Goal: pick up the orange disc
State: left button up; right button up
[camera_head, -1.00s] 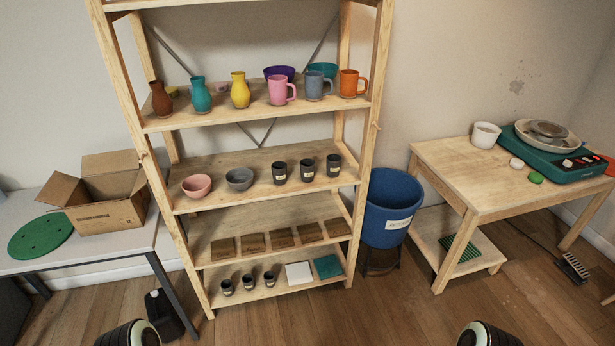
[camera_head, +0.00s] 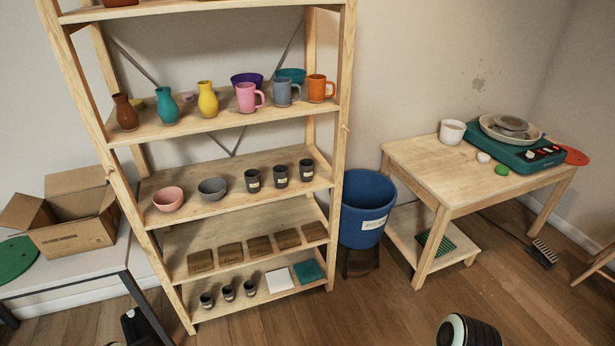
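The orange disc (camera_head: 575,155) is a flat red-orange round plate at the far right of the wooden table, just behind and right of the green pottery wheel. Part of it is hidden behind the wheel's right end. A dark rounded part of my own arm (camera_head: 468,331) shows at the bottom edge, far from the disc. Neither gripper's fingers are in view.
The wooden table (camera_head: 424,160) carries the green wheel (camera_head: 520,158), a white pot (camera_head: 452,132) and small pieces. A blue bin (camera_head: 366,205) stands between table and shelf (camera_head: 345,110). A brush (camera_head: 543,254) and stool leg (camera_head: 595,268) are at right. Floor in front is clear.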

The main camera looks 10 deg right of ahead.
aim_at(574, 156)
jog(key=z, duration=1.8)
